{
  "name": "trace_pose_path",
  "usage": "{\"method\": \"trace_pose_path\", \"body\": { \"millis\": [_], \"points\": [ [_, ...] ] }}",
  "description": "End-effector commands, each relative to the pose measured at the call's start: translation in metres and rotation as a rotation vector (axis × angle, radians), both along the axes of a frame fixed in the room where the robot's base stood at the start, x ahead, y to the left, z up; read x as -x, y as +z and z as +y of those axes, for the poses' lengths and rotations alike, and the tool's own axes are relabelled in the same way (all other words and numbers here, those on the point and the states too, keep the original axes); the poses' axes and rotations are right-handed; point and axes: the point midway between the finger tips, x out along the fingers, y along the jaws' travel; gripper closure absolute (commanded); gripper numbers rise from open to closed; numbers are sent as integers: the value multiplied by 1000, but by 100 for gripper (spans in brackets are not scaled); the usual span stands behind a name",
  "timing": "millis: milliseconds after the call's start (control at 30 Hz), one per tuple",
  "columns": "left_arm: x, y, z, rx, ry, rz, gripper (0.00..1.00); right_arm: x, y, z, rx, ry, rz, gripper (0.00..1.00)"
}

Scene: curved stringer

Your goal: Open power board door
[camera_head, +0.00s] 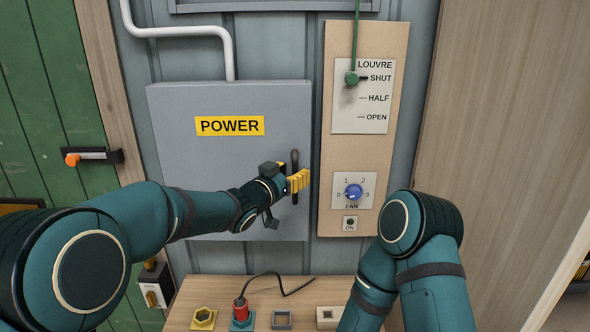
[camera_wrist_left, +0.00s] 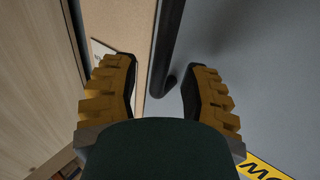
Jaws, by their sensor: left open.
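The power board (camera_head: 222,165) is a grey wall box with a yellow POWER label (camera_head: 229,125). Its door looks shut. A dark upright bar handle (camera_head: 295,160) is near the door's right edge. My left gripper (camera_head: 290,181), with yellow fingers, is at the handle in the head view. In the left wrist view, the open fingers (camera_wrist_left: 164,92) stand on either side of the dark handle (camera_wrist_left: 168,45), with space on both sides. The handle's lower part is partly hidden by the gripper in the head view. My right gripper is out of view.
Right of the box, a wooden panel (camera_head: 325,200) carries a louvre plate (camera_head: 363,95) with a green knob and a blue fan dial (camera_head: 353,192). Below is a bench (camera_head: 270,295) with a red plug (camera_head: 241,308) and sockets. A green door (camera_head: 50,100) is at left.

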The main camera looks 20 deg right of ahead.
Motion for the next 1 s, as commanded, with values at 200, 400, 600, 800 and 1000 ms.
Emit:
{"method": "trace_pose_path", "body": {
  "millis": [200,400,600,800,1000],
  "points": [
    [-10,0,-11,-1,1,-1,54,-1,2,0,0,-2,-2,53],
    [-11,-1,-12,0,1,1,54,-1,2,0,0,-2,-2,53],
    [-11,0,-12,0,1,0,80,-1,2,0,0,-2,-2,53],
    [-11,0,-12,0,1,0,100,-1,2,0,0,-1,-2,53],
    [-8,1,-11,1,-5,0,100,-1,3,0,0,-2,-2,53]
  ]
}}
